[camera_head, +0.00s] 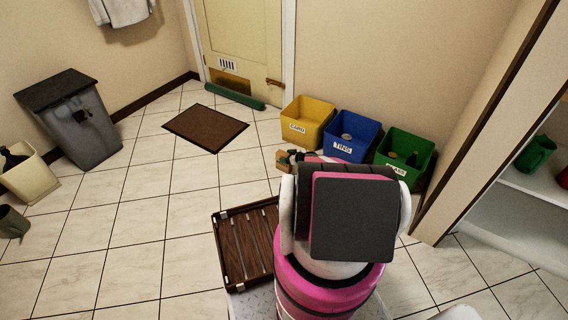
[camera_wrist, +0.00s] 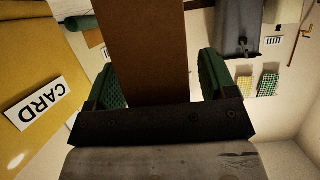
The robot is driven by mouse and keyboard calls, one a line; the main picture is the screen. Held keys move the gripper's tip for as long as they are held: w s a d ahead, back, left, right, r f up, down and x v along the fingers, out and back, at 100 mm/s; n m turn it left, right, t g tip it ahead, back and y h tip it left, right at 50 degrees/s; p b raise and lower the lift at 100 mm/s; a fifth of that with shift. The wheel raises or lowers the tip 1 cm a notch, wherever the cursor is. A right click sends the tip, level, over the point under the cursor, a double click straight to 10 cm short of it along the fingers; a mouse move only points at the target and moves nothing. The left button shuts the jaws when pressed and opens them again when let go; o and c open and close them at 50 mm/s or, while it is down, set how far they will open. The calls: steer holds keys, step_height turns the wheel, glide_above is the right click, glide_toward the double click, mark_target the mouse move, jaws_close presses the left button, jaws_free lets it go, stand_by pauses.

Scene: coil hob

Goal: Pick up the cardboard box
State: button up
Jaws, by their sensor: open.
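My gripper (camera_wrist: 165,80) is open, with its two green ridged finger pads spread apart in the wrist view. A plain brown face (camera_wrist: 146,45), which looks like the cardboard box, runs from the top of the wrist view down between the fingers. A gap shows between it and the right finger; I cannot tell whether the left finger touches it. In the head view a small orange-brown piece (camera_head: 282,160) shows beside my gripper, in front of the yellow bin; my arm hides most of that area.
A yellow CARD bin (camera_head: 306,121) stands close to my gripper, beside a blue TINS bin (camera_head: 350,137) and a green bin (camera_head: 404,155). A brown doormat (camera_head: 206,128), a grey bin (camera_head: 72,120) and a slatted wooden rack (camera_head: 246,245) are on the floor.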

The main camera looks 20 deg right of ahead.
steer(key=c, duration=1.2)
